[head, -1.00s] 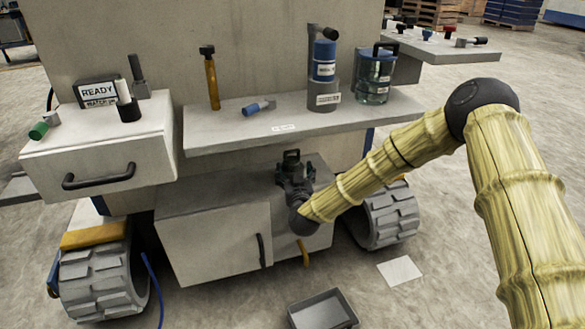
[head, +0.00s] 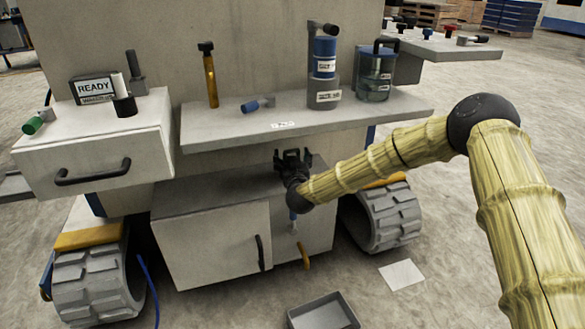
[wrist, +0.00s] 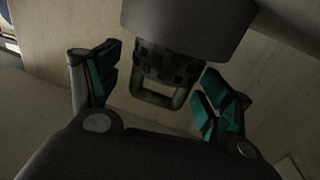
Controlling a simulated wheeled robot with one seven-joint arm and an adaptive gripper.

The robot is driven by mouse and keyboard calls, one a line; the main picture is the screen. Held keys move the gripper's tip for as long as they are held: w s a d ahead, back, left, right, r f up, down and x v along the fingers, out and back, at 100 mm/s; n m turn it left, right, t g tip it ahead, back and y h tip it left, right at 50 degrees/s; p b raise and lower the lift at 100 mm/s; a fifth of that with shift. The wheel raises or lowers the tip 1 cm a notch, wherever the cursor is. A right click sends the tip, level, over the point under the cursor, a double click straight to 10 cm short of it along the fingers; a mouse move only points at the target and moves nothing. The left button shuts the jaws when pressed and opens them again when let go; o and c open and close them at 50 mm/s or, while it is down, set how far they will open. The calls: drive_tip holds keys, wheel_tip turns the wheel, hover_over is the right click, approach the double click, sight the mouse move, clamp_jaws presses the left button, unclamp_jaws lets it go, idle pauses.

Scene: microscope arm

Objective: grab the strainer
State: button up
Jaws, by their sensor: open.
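The strainer (wrist: 168,66) appears to be the dark, checkered mesh cylinder with a squarish loop handle in the wrist view. Its upper end meets a grey round housing (wrist: 190,25), and its handle points down toward my palm. My gripper (wrist: 162,72) is open, with one teal-padded finger on each side of the strainer and visible gaps to both. In the head view my gripper (head: 293,158) is just below the shelf, over the low cabinet. The strainer cannot be made out clearly there.
The shelf (head: 300,122) overhangs my gripper and carries a canister (head: 324,80), a glass jar (head: 374,82) and an amber tube (head: 210,80). The low cabinet (head: 212,240) lies beneath. A grey tray (head: 322,312) is on the floor.

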drive_tip(key=shift+c, duration=0.2)
drive_tip(key=c, duration=1)
drive_tip(key=shift+c, duration=0.6)
drive_tip(key=shift+r, duration=0.1)
